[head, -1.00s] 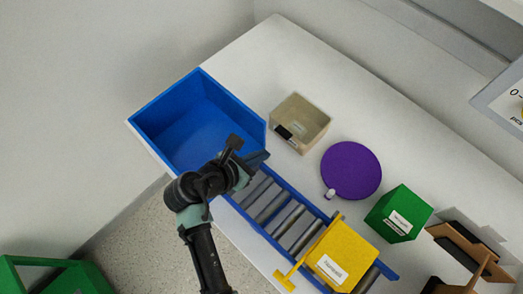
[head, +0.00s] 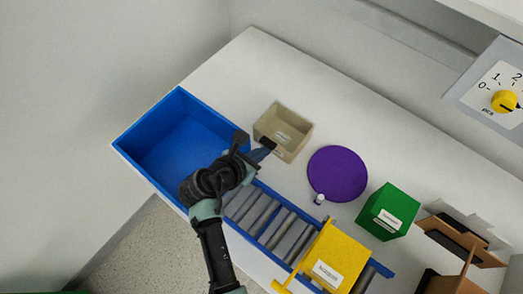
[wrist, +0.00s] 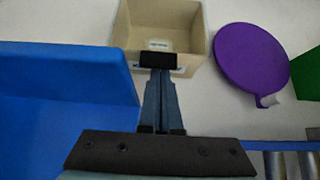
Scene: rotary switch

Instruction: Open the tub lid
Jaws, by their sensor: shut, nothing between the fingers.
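The beige tub (head: 290,124) stands on the white table in the head view, and its interior is visible from above. No separate lid is clear. My gripper (head: 264,151) is at the tub's near side, fingers together and empty. In the wrist view my gripper (wrist: 161,75) points at the black block; contact is unclear.
A blue bin (head: 180,143) is left of the tub. A purple disc (head: 337,173) with a white knob lies right, then a green box (head: 388,211). A roller conveyor (head: 262,216) with a yellow block (head: 333,262) runs in front. A dial panel (head: 499,94) is upper right.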

